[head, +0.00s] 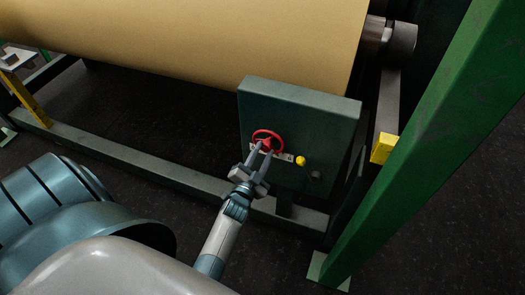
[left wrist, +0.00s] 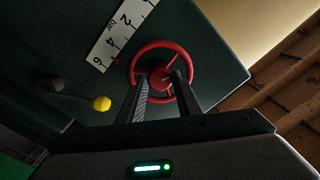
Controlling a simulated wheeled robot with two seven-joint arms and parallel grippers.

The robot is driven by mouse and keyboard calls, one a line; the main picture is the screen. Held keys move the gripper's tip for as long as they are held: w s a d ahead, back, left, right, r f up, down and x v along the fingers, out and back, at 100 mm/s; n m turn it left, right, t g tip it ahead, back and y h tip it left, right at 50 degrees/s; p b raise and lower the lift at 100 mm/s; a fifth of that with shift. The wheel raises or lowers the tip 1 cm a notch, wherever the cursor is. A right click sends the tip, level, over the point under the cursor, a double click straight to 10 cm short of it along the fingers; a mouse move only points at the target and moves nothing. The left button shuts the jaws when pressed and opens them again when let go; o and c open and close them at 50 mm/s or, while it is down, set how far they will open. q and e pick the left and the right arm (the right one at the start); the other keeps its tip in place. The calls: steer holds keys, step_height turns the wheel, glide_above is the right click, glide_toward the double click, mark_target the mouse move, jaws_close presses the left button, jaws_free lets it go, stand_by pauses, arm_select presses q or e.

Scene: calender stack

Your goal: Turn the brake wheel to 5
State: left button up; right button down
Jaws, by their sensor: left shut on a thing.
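The red brake wheel (head: 268,134) is on the front of a dark green panel (head: 300,105). It also shows in the left wrist view (left wrist: 191,93), with a rim, spokes and a hub. My left gripper (head: 264,152) reaches the wheel from below. In the left wrist view its fingers (left wrist: 160,77) are either side of the wheel's middle, shut on it. A white scale plate (left wrist: 120,32) marked 2, 4, 6 and bar lies beside the wheel. A small red mark (left wrist: 117,61) shows next to the plate, near the 4 and 6. My right gripper is not in view.
A yellow knob (head: 301,160) and a dark knob (head: 316,175) are right of the wheel on the panel. A big tan roll (head: 200,45) lies behind. A green post (head: 420,140) stands at the right. A low grey beam (head: 130,158) crosses the floor.

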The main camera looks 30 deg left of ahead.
arm_select(q)
steer(key=shift+f+n, duration=0.1)
steer(key=shift+n, duration=1.4)
steer(key=o, duration=1)
steer(key=shift+o, duration=0.2)
steer(key=shift+s+d+b, duration=0.15)
steer(key=shift+s+b, duration=0.2)
steer(key=shift+s, duration=0.15)
steer(key=b+v, duration=0.4)
steer(key=v, duration=0.7)
